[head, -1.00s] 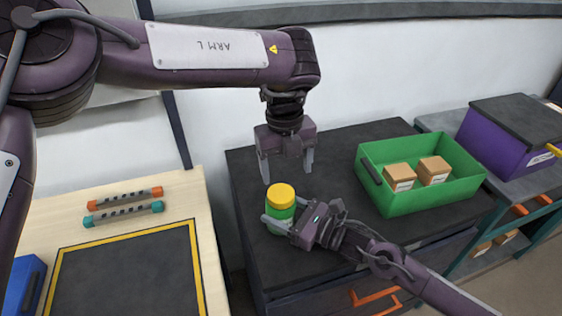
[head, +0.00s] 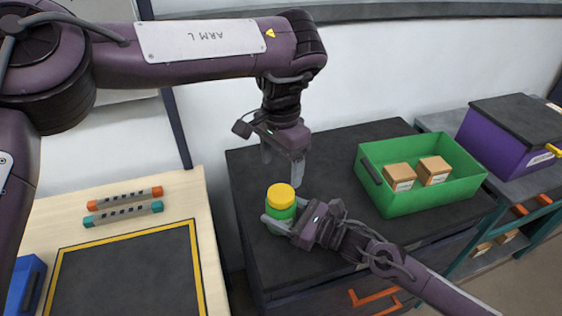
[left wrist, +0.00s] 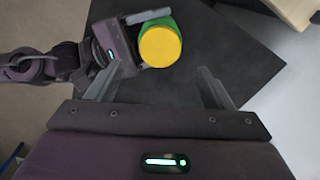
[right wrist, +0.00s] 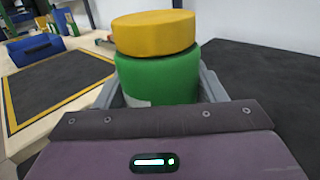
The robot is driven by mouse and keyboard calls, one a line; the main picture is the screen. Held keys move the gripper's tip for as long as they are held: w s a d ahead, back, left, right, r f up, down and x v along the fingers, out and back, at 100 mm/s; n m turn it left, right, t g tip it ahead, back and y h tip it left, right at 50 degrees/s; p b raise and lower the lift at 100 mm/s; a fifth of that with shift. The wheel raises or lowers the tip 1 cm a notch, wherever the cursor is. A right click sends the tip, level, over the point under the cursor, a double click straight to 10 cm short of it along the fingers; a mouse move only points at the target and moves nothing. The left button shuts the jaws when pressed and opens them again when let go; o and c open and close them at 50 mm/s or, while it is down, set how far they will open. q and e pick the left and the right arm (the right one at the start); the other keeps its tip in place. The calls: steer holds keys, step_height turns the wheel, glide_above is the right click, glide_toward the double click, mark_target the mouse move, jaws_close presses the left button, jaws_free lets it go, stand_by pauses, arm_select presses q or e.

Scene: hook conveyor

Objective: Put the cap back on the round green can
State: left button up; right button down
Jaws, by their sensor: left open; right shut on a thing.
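The round green can (head: 279,213) stands upright on the dark tabletop, with the yellow cap (head: 280,195) on its top. In the right wrist view the cap (right wrist: 154,33) sits over the can (right wrist: 160,78), a little off to the left; I cannot tell whether it is fastened. My right gripper (head: 283,215) is shut on the can's body, one finger on each side. My left gripper (head: 282,170) is open and empty, above and slightly behind the can. In the left wrist view the cap (left wrist: 160,47) lies ahead of and between the open fingers, apart from them.
A green bin (head: 425,199) with two small cartons stands right of the can. A purple box (head: 500,140) is further right. A wooden table (head: 190,190) with a dark, yellow-edged mat and two rods is at left. The dark tabletop (head: 340,150) behind the can is clear.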

mark_target(281, 193)
stand_by(0.3)
arm_select(q)
steer(key=shift+f, duration=4.05)
